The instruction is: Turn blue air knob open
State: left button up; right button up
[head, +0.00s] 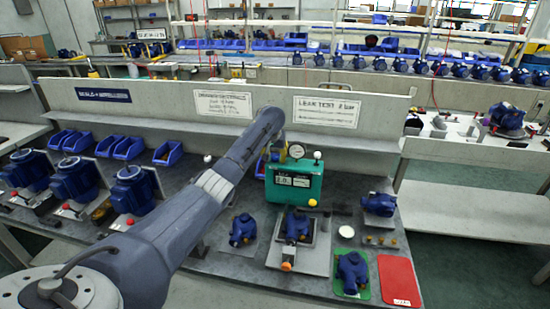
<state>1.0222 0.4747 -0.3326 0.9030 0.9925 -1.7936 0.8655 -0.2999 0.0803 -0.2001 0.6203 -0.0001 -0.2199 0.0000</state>
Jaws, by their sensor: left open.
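The teal test box (294,182) stands on the grey bench, with a round gauge (297,151) on top, a display on its front and a yellow knob (312,202) low at its right. A patch of blue (261,168) shows at the box's left edge; I cannot tell whether it is the blue air knob or a bin behind. My left arm reaches across the bench from the lower left. My left gripper (277,153) is open, small and partly hidden by its arm, at the box's upper left. My right gripper is not in view.
Blue pump bodies (243,230) stand in front of the box, one in a fixture (300,252) with an orange knob. A green mat (352,292) and a red mat (398,281) lie at the right. Larger blue pumps (75,180) and bins stand left.

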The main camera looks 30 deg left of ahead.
pick_arm(q)
jog(key=shift+f, duration=0.1)
dwell(0.3)
grip_shut()
